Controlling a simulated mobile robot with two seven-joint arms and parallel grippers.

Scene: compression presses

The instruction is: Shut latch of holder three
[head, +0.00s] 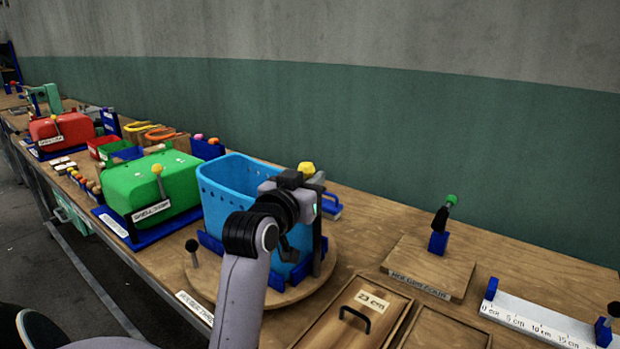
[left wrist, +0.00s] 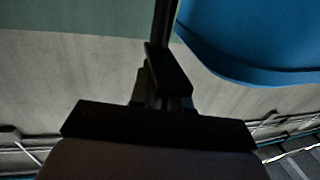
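A light blue bin (head: 235,190) stands on a round wooden base (head: 235,292) between blue holder blocks. A white label (head: 194,307) on the bench in front of it is partly covered by my arm, and its words are too small to read surely. My left gripper (head: 304,245) is at the bin's right side, pointing down, close to a yellow knob (head: 306,169) behind it. In the left wrist view, dark finger parts (left wrist: 165,75) show beside the blue bin (left wrist: 255,35). I cannot tell whether they are open. My right gripper is out of view.
A green press (head: 150,185) stands left of the bin, a red one (head: 62,130) farther off. To the right are a board with a green-knobbed lever (head: 446,215), a lidded wooden box (head: 355,318) and a white scale (head: 535,318). The bench behind these is mostly clear.

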